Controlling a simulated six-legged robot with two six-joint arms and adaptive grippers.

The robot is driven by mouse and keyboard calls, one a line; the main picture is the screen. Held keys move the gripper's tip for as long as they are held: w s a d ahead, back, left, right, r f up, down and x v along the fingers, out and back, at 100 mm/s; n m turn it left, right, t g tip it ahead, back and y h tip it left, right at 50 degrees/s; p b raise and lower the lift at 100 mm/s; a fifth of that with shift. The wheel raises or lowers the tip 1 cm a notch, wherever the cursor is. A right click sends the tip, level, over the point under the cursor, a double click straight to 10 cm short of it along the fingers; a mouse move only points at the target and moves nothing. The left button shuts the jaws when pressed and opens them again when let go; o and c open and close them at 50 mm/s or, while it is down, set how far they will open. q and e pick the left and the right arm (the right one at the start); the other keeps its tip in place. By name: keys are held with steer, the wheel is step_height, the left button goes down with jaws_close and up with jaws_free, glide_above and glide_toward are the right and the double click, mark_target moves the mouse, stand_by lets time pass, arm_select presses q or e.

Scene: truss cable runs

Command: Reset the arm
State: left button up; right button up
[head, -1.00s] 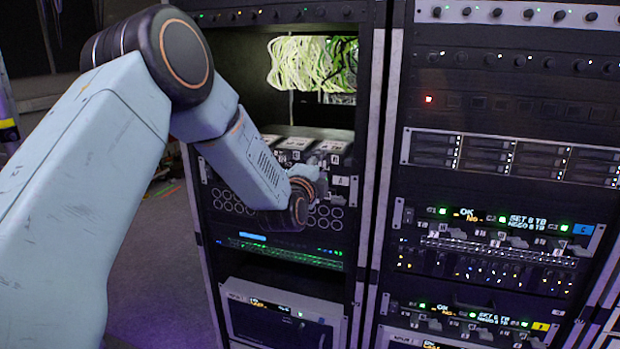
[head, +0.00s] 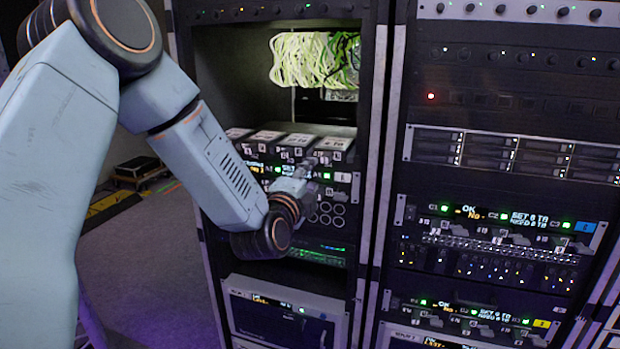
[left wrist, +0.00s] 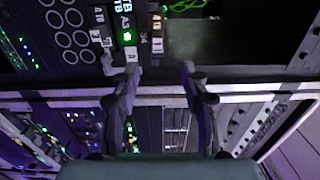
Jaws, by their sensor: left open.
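My left arm comes in from the left in the head view. Its left gripper (head: 308,178) is in front of the left rack, beside a panel with labelled modules and round ports. In the left wrist view the left gripper (left wrist: 159,72) shows two dark fingers spread wide apart, with nothing between them. Behind the fingers are a pale rack rail (left wrist: 250,92) and the dark rack front. The forearm covers part of the left rack in the head view. My right gripper is not in view.
The left rack holds green and white cables (head: 315,60) in an upper bay, a row of pale-topped modules (head: 290,138) and a lower grey unit (head: 280,315). The right rack (head: 510,155) stands beside it with lit panels. Open floor (head: 140,250) lies left of the racks.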

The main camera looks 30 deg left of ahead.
arm_select(q)
steer(key=s+d+f+n+g+h+b, duration=0.1)
steer(key=s+d+f+n+g+b, duration=0.3)
steer(key=f, duration=0.6)
steer(key=s+d+f+n+g+h+b, duration=0.1)
steer(key=s+d+f+n+g+h, duration=0.15)
steer(key=s+f+n, duration=0.6)
steer(key=s+d+f+n+g+b, duration=0.1)
steer(key=d+f+n+g+b, duration=0.15)
steer(key=f, duration=0.95)
steer(key=s+d+f+g+b, duration=0.2)
steer(key=s+f+g+b, duration=0.2)
steer(key=s+f, duration=0.9)
steer(key=s+d+f+g+b, duration=0.2)
steer(key=s+f+g+b, duration=0.2)
steer(key=s+f, duration=0.9)
steer(key=s+b, duration=0.2)
steer(key=b, duration=0.1)
steer(key=shift+s+d+f+n+g, duration=0.2)
steer(key=shift+d+n+g, duration=0.1)
steer(key=shift+n+g, duration=0.1)
steer(key=shift+h, duration=0.25)
